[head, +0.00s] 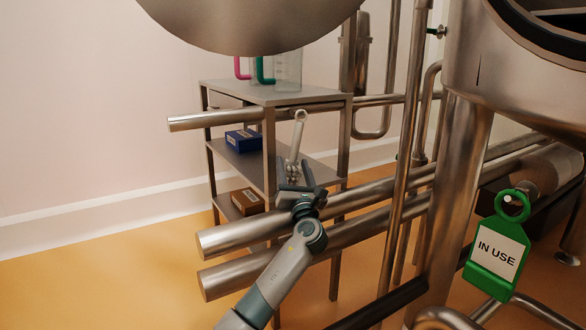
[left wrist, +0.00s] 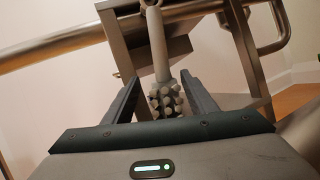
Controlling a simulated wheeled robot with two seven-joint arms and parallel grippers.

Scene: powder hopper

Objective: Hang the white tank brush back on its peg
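The white tank brush (head: 296,142) stands nearly upright with its ring at the top, leaning slightly, in front of the shelf rack. Its studded head shows in the left wrist view (left wrist: 165,98), with the grey shaft rising above it. My left gripper (head: 297,183) is at the brush's lower end. Its two fingers (left wrist: 161,80) stand apart on either side of the studded head, with a small gap visible at the left finger. Whether the right finger touches it I cannot tell. The peg is not clearly visible behind the ring. My right gripper is out of view.
A metal rack (head: 277,96) holds jugs, a blue box (head: 243,140) and a brown box (head: 247,202). Thick horizontal pipes (head: 225,240) run close to my left arm. A green IN USE tag (head: 495,250) hangs at the right, below a steel vessel (head: 470,70).

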